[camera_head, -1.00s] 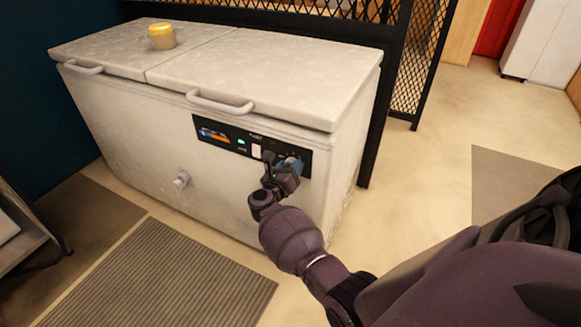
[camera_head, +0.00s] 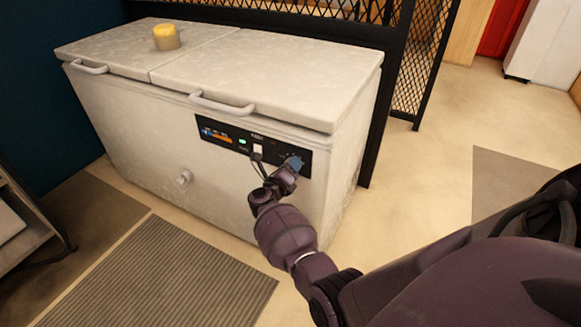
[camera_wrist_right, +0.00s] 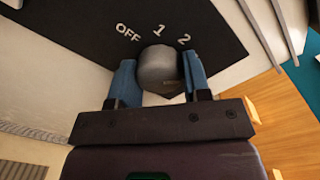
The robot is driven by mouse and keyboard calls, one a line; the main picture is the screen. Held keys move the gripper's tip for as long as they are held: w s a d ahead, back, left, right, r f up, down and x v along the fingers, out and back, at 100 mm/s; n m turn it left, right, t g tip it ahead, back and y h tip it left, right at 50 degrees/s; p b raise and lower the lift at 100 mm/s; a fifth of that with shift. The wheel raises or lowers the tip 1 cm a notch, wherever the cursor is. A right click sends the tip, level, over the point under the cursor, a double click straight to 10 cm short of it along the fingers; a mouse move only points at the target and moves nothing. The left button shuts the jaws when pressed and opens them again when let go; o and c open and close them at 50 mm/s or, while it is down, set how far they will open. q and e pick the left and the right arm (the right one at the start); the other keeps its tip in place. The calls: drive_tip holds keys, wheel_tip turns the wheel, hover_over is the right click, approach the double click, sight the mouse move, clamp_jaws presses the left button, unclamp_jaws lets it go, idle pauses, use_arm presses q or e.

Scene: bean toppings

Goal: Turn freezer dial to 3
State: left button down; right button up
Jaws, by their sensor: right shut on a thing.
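The chest freezer (camera_head: 140,125) stands against the wall with both lids closed. Its black control panel (camera_head: 222,133) is at the right of the front face. The grey round freezer dial (camera_wrist_right: 158,67) sits between the blue fingertips of my right gripper (camera_wrist_right: 160,80), which is shut on it. White marks OFF, 1 and 2 show above the dial in the wrist view; no 3 is visible there, and the dial's pointer cannot be made out. In the head view my right gripper (camera_head: 290,166) covers the dial at the panel's right end. My left gripper is not in view.
A lid handle (camera_head: 222,105) juts out above the panel and a drain knob (camera_head: 184,178) sticks out lower left. A black mesh partition (camera_head: 413,70) stands behind. The floor right of the freezer is clear.

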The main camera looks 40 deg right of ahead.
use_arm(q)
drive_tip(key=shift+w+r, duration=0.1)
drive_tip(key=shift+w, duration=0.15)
use_arm(e)
drive_tip(key=o, duration=0.9)
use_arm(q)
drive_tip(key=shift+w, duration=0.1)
use_arm(e)
drive_tip(key=shift+o, duration=0.2)
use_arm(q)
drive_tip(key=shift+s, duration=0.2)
